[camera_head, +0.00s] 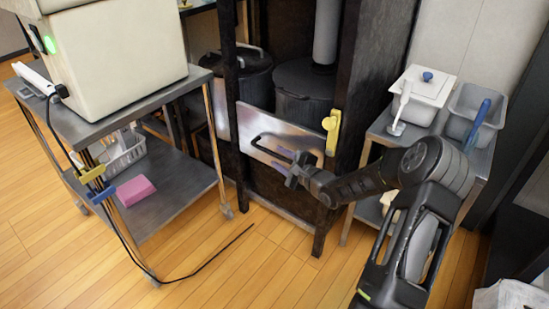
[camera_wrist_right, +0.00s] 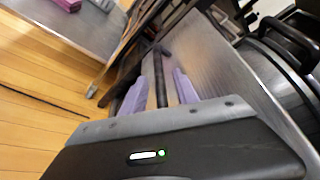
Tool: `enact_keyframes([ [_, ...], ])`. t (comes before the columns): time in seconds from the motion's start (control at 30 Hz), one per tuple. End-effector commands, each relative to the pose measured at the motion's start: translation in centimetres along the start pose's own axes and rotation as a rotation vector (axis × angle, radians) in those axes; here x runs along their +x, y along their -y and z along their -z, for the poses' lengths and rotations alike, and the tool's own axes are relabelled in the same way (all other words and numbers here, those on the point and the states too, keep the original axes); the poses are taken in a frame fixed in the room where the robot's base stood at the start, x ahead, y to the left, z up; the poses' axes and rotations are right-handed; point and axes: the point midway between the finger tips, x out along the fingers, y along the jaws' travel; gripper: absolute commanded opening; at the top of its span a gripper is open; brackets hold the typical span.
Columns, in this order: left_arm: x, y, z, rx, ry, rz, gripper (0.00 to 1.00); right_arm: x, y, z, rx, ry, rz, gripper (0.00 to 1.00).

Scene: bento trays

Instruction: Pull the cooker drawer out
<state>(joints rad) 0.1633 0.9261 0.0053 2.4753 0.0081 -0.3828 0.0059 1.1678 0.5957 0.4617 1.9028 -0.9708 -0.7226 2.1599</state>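The cooker drawer has a shiny metal front (camera_head: 300,137) set in a dark frame, and it also shows in the right wrist view (camera_wrist_right: 222,75). A black bar handle (camera_head: 268,147) runs along the front. My right gripper (camera_head: 290,160) is at the right part of the handle. In the right wrist view, its two purple fingers (camera_wrist_right: 160,92) stand apart on either side of the black handle bar (camera_wrist_right: 161,70), with visible gaps beside the bar. Contact cannot be made out. The drawer looks shut or nearly so. My left gripper is not in view.
Dark lidded pots (camera_head: 305,85) stand above the drawer, and a yellow object (camera_head: 332,130) is on the right post. A metal cart (camera_head: 180,195) stands at left, a side table (camera_head: 385,132) with containers at right. The wooden floor (camera_head: 240,265) in front is clear except for a black cable.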

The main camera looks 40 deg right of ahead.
Motion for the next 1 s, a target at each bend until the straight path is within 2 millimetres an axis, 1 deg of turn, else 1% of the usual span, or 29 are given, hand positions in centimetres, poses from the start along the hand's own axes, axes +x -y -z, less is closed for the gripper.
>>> enact_keyframes([
  [0.03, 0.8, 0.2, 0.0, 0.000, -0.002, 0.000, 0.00, 1.0, -0.3, 0.1, 0.001, 0.002, 0.000, 0.36],
  [0.2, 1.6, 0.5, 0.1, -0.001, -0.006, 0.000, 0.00, 3.1, -0.2, 0.1, 0.001, 0.001, 0.000, 0.36],
  [0.33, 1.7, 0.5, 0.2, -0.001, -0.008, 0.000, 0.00, 3.6, -0.1, 0.1, 0.001, -0.001, 0.000, 0.36],
  [0.57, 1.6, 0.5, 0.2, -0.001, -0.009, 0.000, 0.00, 3.6, 0.0, 0.0, 0.001, -0.001, -0.001, 0.36],
  [1.0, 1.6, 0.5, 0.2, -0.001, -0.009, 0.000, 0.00, 3.6, 0.0, 0.0, 0.001, -0.001, -0.001, 0.01],
])
